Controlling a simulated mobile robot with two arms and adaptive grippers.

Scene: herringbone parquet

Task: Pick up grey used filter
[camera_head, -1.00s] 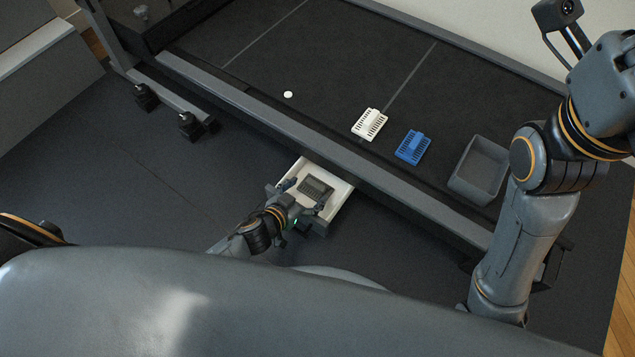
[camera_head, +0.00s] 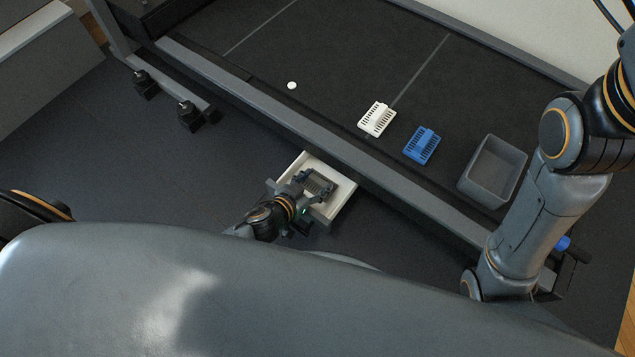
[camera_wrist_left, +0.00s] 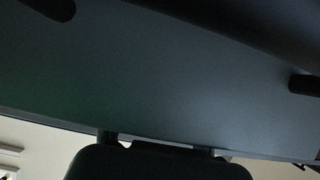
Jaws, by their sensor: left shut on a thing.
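The grey used filter (camera_head: 319,184) is a small slotted grey block in the white open drawer (camera_head: 343,202) below the table's front rail. My left gripper (camera_head: 312,187) reaches into the drawer from the lower left and is shut on the grey filter. Its fingers partly cover the filter, and I cannot tell whether it is lifted off the drawer floor. The left wrist view shows mostly a dark surface, and the filter cannot be made out there.
On the dark table (camera_head: 330,75) lie a white slotted filter (camera_head: 376,119), a blue slotted filter (camera_head: 422,146), a small white disc (camera_head: 292,85) and a grey open bin (camera_head: 493,171). The table's front rail (camera_head: 270,112) runs just behind the drawer.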

